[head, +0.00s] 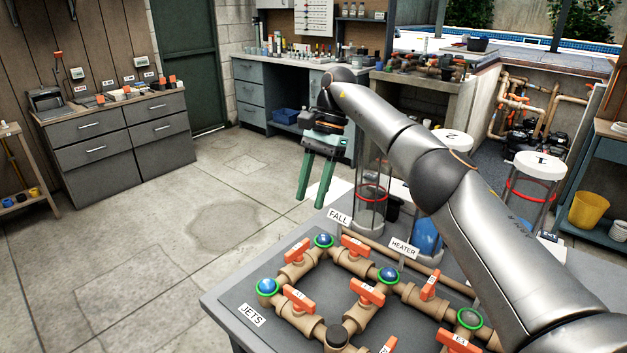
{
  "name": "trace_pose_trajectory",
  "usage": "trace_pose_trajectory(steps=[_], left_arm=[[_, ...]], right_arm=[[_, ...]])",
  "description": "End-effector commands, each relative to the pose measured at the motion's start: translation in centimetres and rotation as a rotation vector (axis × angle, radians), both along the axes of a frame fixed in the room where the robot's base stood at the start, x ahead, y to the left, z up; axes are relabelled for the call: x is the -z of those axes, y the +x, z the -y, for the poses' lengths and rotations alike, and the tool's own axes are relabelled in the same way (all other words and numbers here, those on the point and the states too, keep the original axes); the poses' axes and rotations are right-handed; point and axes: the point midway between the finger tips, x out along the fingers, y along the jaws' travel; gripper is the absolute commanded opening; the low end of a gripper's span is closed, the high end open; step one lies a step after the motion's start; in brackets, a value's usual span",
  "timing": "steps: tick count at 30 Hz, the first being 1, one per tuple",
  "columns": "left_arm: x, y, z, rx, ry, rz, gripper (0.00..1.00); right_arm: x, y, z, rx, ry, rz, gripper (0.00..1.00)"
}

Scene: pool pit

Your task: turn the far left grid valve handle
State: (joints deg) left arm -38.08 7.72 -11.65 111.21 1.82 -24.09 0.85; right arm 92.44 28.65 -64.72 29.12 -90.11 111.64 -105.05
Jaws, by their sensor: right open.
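The valve grid (313,269) is made of tan pipes on a grey bench, with orange handles and green-ringed domes. One orange handle (297,250) sits on the left edge pipe, between the JETS and FALL corner domes. Another orange handle (355,246) is on the far side, right of the FALL dome, and a third (299,299) is nearer, by JETS. I cannot tell for sure which is the far left one. My right gripper (312,200) has green fingers spread open and empty, pointing down, beyond the grid and apart from it. My left gripper is out of view.
Label signs FALL (339,217), HEATER (403,248) and JETS (252,315) stand around the grid. Clear cylinders with white lids (538,166) stand behind the bench. Grey drawers (117,135) line the left wall. The floor left of the bench is clear.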

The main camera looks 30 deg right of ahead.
Motion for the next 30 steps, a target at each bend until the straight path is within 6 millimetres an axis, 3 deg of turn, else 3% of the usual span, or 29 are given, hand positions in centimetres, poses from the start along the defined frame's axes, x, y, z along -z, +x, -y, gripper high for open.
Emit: trace_pose_trajectory(steps=[6, 24, 27, 30], left_arm=[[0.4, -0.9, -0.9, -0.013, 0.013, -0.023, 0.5], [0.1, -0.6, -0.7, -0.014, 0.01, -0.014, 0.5], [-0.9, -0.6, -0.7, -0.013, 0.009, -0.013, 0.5], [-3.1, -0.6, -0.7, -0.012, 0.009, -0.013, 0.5]], right_arm=[[-1.4, 0.1, 0.5, 0.0, 0.001, 0.0, 0.45], [-1.5, 0.2, 0.5, 0.0, 0.0, 0.0, 0.45], [-2.4, 0.2, 0.5, -0.001, 0.0, 0.0, 0.45], [-4.7, 0.2, 0.5, -0.001, 0.0, 0.001, 0.45]])
